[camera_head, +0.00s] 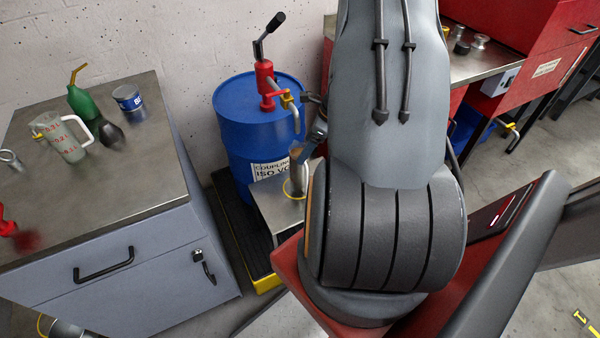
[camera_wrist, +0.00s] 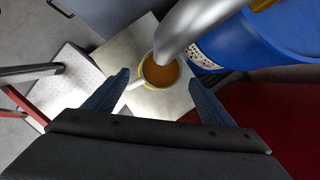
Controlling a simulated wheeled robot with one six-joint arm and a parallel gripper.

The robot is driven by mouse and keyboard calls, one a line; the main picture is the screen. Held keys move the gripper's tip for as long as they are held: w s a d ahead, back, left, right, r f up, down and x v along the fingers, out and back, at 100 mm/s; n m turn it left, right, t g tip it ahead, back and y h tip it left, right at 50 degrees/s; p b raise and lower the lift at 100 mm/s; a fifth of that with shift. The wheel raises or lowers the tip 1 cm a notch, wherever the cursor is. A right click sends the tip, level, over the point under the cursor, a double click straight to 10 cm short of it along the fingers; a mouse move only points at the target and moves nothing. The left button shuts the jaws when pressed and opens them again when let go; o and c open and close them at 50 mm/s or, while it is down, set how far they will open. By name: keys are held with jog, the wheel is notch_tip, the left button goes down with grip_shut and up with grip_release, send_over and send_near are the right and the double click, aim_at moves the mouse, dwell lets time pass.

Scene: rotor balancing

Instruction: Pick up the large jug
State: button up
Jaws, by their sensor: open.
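A jug (camera_wrist: 160,74) with amber liquid and a yellowish rim stands on a metal stand, its pale handle toward the lower left in the wrist view. In the head view this jug (camera_head: 297,181) is partly hidden by my arm. A clear measuring jug (camera_head: 65,138) with red marks and a white handle stands on the left cabinet. I cannot tell from the pictures which is the larger. My gripper (camera_wrist: 158,82) is open and empty, its blue fingers on either side of the amber jug's outline as seen from above. The gap in height is unclear.
A blue drum (camera_head: 238,112) with a red hand pump (camera_head: 265,83) stands beside the metal stand (camera_wrist: 108,46); a grey pipe (camera_wrist: 190,28) overhangs the amber jug. A green oil can (camera_head: 80,101) and a blue tin (camera_head: 128,97) stand near the measuring jug on the cabinet (camera_head: 125,200).

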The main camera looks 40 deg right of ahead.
aim_at(301, 173)
jog(key=p+x, duration=0.1)
jog(key=x, duration=0.3)
jog(key=shift+w+f, duration=0.1)
jog(key=shift+w, duration=0.1)
jog(key=shift+c, duration=0.3)
grip_shut()
